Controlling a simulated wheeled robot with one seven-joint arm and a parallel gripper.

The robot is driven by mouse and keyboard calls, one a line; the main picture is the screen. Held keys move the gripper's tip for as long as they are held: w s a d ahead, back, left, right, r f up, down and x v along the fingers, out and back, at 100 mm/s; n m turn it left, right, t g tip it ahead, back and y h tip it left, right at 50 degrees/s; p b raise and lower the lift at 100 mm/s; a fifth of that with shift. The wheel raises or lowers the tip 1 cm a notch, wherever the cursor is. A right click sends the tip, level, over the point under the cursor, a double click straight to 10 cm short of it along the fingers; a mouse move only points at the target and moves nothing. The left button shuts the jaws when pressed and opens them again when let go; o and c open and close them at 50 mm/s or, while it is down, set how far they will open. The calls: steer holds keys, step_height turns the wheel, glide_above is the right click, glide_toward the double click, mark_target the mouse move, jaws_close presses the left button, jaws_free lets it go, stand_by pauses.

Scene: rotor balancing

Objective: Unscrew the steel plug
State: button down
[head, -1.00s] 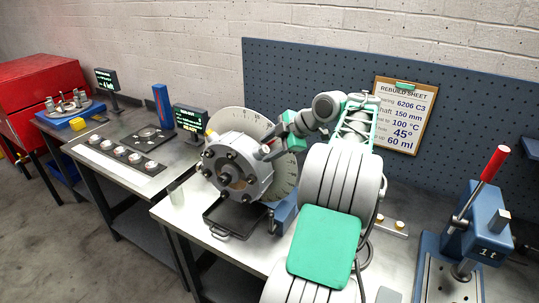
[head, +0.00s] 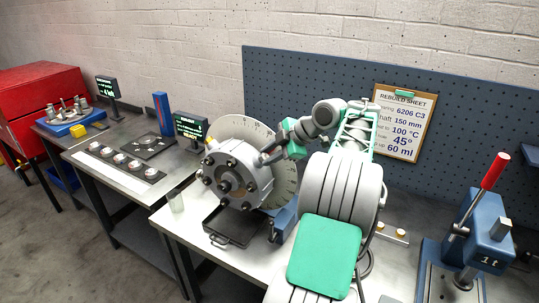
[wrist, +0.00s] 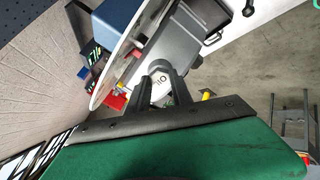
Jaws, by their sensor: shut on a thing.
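My gripper (head: 266,158) reaches in from the right to the upper right side of the grey round housing (head: 228,175), which has several dark bolts on its front face. In the wrist view my gripper (wrist: 162,78) has its two dark fingers closed around a small round grey steel plug (wrist: 158,66) at the housing's edge. The fingers hide much of the plug. In the head view I cannot make the plug out behind the fingers. A large pale graduated disc (head: 284,180) stands right behind the housing.
A black tray (head: 222,228) lies below the housing on the bench. A small clear cup (head: 176,200) stands left of it. A display (head: 190,127) and a blue post (head: 163,113) stand on the left bench. A blue press (head: 482,238) with a red handle is at right.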

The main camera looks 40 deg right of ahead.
steer(key=f+n+b, duration=0.1)
steer(key=b, duration=0.1)
steer(key=shift+n+b, duration=0.3)
steer(key=shift+b, duration=0.1)
steer(key=n+b, duration=0.1)
steer(key=n, duration=0.3)
steer(key=r+n+b, duration=0.1)
steer(key=n+b, duration=0.1)
steer(key=n, duration=0.2)
steer(key=shift+s+r, duration=0.1)
steer(key=n, duration=0.8)
steer(key=shift+n, duration=0.3)
